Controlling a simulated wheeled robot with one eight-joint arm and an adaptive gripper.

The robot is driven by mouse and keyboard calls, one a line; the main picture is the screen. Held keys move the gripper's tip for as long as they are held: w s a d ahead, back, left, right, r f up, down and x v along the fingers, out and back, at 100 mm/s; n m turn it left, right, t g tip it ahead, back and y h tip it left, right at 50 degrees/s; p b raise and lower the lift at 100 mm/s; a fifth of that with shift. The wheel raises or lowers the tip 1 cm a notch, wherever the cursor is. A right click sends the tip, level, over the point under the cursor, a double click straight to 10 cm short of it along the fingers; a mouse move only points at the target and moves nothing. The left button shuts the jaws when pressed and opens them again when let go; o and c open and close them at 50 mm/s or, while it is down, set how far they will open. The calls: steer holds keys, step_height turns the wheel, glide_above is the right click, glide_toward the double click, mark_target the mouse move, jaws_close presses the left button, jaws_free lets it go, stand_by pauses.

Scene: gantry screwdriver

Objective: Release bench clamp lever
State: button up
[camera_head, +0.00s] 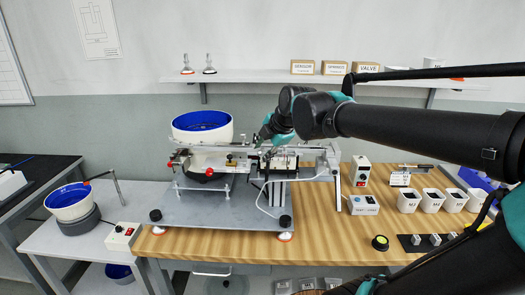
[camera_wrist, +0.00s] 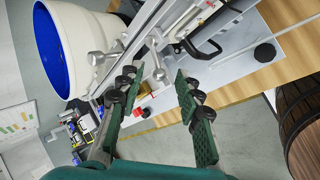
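My gripper (camera_wrist: 154,82) is open, its two green-padded fingers apart with nothing held between them. A metal lever with a rounded end (camera_wrist: 158,73) shows between the fingertips in the wrist view; I cannot tell if they touch it. A black bent handle (camera_wrist: 208,50) is on the machine, right of the fingers. I cannot tell which of these is the bench clamp lever. In the head view my gripper (camera_head: 264,138) is over the middle of the gantry machine (camera_head: 240,158), partly hidden by my arm. Red knobs (camera_head: 209,173) sit on the machine's front left.
A white bowl with blue inside (camera_head: 202,124) stands behind the machine. The grey base plate (camera_head: 210,207) rests on the wooden bench (camera_head: 330,240). White cups (camera_head: 432,200) and a control box (camera_head: 363,204) stand at right. A shelf (camera_head: 270,77) runs behind. A barrel (camera_wrist: 300,120) is at the wrist view's right.

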steer(key=v, duration=1.2)
steer(key=s+d+f+m+h, duration=0.1)
steer(key=s+d+f+m, duration=0.2)
steer(key=d+f+m, duration=0.2)
steer(key=s+d+f+m+g+h, duration=0.1)
steer(key=s+d+f+m, duration=0.2)
steer(key=f+m, duration=0.8)
steer(key=s+d+f+m+g+h, duration=0.1)
steer(key=d+f+m, duration=0.6)
steer(key=f, duration=1)
steer(key=shift+s+d+f+m+h, duration=0.35)
steer(key=shift+s+m+h, duration=0.25)
steer(key=shift+s+m, duration=0.4)
steer(key=shift+r, duration=0.1)
